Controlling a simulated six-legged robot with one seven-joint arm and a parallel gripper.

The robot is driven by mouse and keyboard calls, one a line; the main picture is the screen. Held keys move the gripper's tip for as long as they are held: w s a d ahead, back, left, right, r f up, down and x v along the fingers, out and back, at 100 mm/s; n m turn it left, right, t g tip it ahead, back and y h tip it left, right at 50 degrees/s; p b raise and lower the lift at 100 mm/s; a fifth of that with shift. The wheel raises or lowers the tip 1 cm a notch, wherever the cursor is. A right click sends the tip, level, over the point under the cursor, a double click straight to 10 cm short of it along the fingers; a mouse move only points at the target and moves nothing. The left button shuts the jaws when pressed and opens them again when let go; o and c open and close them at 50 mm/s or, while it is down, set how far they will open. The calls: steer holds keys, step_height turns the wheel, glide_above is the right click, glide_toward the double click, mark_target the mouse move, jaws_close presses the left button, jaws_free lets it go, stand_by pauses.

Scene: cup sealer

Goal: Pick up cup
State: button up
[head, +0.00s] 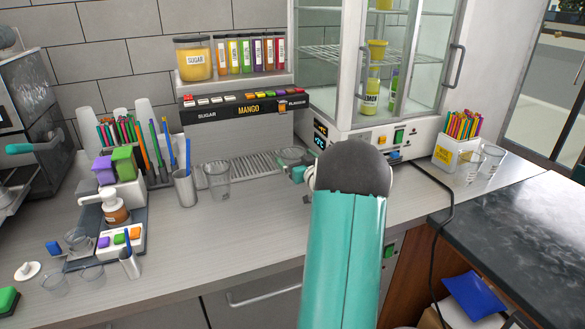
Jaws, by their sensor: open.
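A clear cup (217,184) stands upright on the counter in front of the drip grille. Another clear cup (289,158) is at the right end of the grille, right by my gripper (298,173). My gripper is open, and its teal tip shows at the cup's lower right edge. My own arm hides most of the gripper, so I cannot tell whether it touches the cup or has it between the fingers.
The dispenser (236,108) stands behind the cups, with the glass-door cabinet (375,90) to the right. More clear cups (490,160) stand far right. The front counter (215,250) is clear.

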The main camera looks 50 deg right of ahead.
steer(key=shift+x, duration=1.45)
steer(key=c, duration=1)
steer(key=shift+r, duration=0.1)
steer(key=shift+c, duration=0.2)
